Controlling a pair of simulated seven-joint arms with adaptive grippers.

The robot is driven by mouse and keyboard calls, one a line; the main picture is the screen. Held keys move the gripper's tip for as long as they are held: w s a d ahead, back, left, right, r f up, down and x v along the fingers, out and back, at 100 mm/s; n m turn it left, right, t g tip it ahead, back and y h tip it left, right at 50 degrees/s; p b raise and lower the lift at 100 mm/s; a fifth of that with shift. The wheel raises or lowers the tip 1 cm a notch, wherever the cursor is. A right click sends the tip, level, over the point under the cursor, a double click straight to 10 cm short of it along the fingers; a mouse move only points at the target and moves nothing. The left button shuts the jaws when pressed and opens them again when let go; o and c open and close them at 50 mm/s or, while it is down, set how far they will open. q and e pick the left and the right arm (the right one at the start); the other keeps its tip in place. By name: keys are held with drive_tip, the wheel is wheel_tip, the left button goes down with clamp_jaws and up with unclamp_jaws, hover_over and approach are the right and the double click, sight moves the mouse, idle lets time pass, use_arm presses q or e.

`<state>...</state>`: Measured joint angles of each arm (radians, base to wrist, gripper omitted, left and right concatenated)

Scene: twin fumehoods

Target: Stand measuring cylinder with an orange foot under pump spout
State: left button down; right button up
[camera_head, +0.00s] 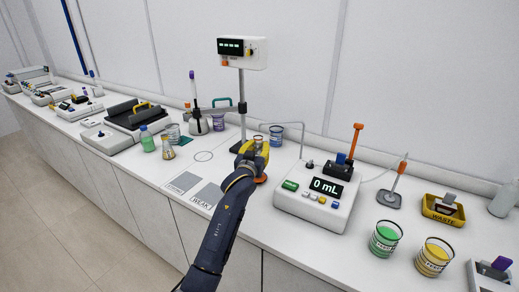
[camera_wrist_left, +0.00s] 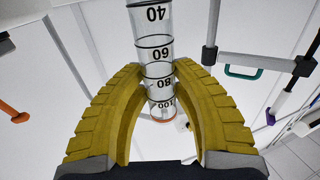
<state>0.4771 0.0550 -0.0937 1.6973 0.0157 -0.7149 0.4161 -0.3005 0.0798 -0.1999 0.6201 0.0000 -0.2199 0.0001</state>
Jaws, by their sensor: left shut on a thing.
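My left gripper (camera_head: 255,152) is shut on the clear measuring cylinder (camera_wrist_left: 154,55), around its graduated wall. Black marks such as 40, 60, 80 and 100 show on it in the left wrist view, upside down, and an orange edge shows at its lower end there. In the head view the orange foot (camera_head: 261,179) shows below the gripper; I cannot tell if it touches the counter. The pump (camera_head: 317,194) stands to the right and reads 0 mL. Its thin bent spout tube (camera_head: 292,123) reaches left, ending near and above the gripper. My right gripper is out of view.
A stand with a display box (camera_head: 242,52) rises behind the gripper, and a beaker (camera_head: 276,136) is close behind it. Green (camera_head: 385,238) and yellow (camera_head: 434,256) beakers stand front right, near a waste tray (camera_head: 443,211). Grey mats (camera_head: 206,195) lie left of my arm.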

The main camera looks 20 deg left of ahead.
use_arm(q)
drive_tip(key=shift+w, duration=0.75)
drive_tip(key=shift+w+f, duration=0.2)
drive_tip(key=shift+w, duration=0.05)
drive_tip(key=shift+f, duration=0.55)
drive_tip(key=shift+s+f, duration=0.1)
drive_tip(key=shift+f, duration=0.05)
drive_tip(key=c, duration=1.1)
unclamp_jaws()
drive_tip(key=shift+s, duration=0.1)
drive_tip(key=s, duration=1.1)
drive_tip(key=shift+s+d, duration=0.2)
drive_tip(key=shift+s, duration=0.2)
